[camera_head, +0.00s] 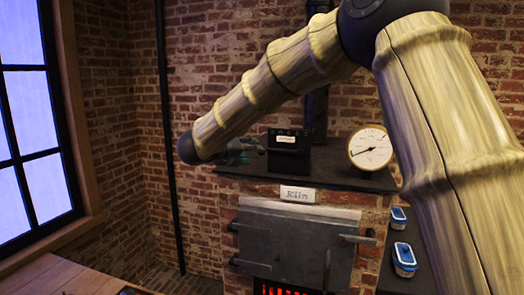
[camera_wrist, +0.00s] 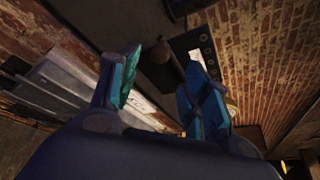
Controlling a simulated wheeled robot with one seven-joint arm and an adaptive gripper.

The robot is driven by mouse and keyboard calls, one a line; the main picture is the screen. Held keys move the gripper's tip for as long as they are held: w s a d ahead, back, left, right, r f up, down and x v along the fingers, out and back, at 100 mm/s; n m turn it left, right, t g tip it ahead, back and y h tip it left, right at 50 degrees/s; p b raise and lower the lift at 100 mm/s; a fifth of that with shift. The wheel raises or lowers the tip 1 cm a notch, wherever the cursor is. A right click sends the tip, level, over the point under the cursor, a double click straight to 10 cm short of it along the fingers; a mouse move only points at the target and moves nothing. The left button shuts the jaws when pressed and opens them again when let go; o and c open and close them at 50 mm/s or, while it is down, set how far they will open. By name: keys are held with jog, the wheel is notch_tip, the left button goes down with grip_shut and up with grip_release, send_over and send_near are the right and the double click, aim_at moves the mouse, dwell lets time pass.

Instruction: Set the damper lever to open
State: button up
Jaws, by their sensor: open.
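The damper is a black box (camera_head: 289,150) with a small white label, standing on top of the brick furnace. In the wrist view the box (camera_wrist: 194,48) shows a row of small round holes. A dark round knob (camera_wrist: 158,52), which looks like the lever's end, sticks out from the box. My gripper (camera_head: 238,152) is at the left side of the box. In the wrist view my gripper (camera_wrist: 165,64) is open, with teal fingers on either side of the knob in the picture. I cannot tell whether they touch it. In the head view the lever is mostly hidden.
A round dial gauge (camera_head: 370,148) stands right of the box on the furnace top. Below are a labelled plate (camera_head: 297,194) and a grey furnace door (camera_head: 295,243) with a red glow under it. Blue-lidded containers (camera_head: 404,258) sit at the right. A window (camera_head: 30,120) is at the left.

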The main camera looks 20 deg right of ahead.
jog(key=p+x, duration=0.3)
jog(key=x, duration=0.5)
jog(key=shift+d, duration=0.1)
grip_shut()
